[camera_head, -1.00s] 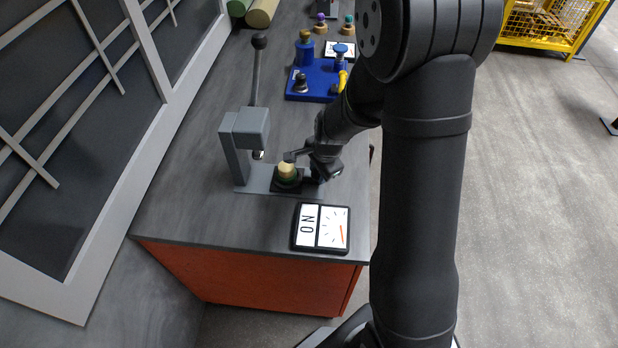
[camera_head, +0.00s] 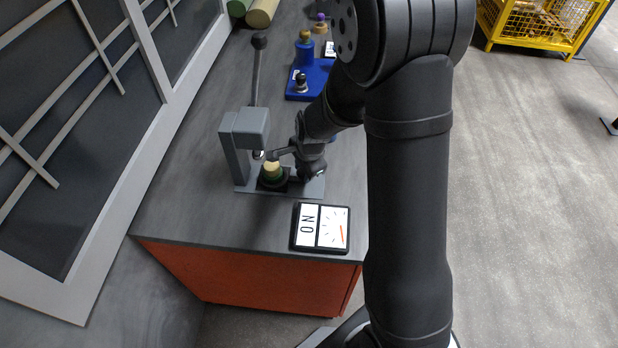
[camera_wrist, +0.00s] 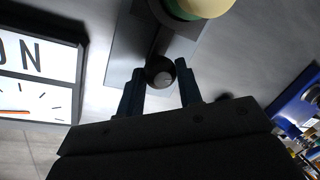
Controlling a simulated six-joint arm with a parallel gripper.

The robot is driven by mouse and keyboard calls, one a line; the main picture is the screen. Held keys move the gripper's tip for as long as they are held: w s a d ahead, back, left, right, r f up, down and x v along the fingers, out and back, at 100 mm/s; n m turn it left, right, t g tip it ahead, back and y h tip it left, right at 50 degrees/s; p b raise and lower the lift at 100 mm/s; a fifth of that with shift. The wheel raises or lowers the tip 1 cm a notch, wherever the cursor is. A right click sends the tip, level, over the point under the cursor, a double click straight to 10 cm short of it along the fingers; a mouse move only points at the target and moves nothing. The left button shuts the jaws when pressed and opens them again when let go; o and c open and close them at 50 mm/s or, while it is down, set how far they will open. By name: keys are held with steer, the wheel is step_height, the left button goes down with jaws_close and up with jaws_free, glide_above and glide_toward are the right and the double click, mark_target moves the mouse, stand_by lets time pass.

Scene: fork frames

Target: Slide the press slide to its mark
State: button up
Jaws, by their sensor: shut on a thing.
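The press slide (camera_head: 270,185) is a dark block on the grey base plate of the press (camera_head: 248,124). It carries a cylindrical piece (camera_head: 273,168), pale yellow above green, which stands upright close to the ram, slightly to its right. In the wrist view, the slide's round dark knob (camera_wrist: 160,72) sits between the two fingers of my gripper (camera_wrist: 160,84), which is shut on it. My gripper (camera_head: 297,174) is at the right side of the slide in the head view. I cannot make out the mark; the arm and the piece cover part of the plate.
A black-framed panel (camera_head: 321,228) with "ON" and a dial lies in front of the press. A tall lever with a black ball (camera_head: 259,41) rises behind it. A blue stand (camera_head: 318,75) with knobbed pieces is farther back. The bench front is clear left of the panel.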

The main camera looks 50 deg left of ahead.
mark_target(292, 174)
steer(key=shift+s+a, duration=1.1)
steer(key=shift+a, duration=0.1)
steer(key=o, duration=1.1)
steer(key=shift+c, duration=0.2)
steer(key=shift+r, duration=0.1)
steer(key=v, duration=1.7)
steer(key=shift+s+d, duration=0.1)
steer(key=shift+d, duration=0.05)
steer(key=x, duration=1.7)
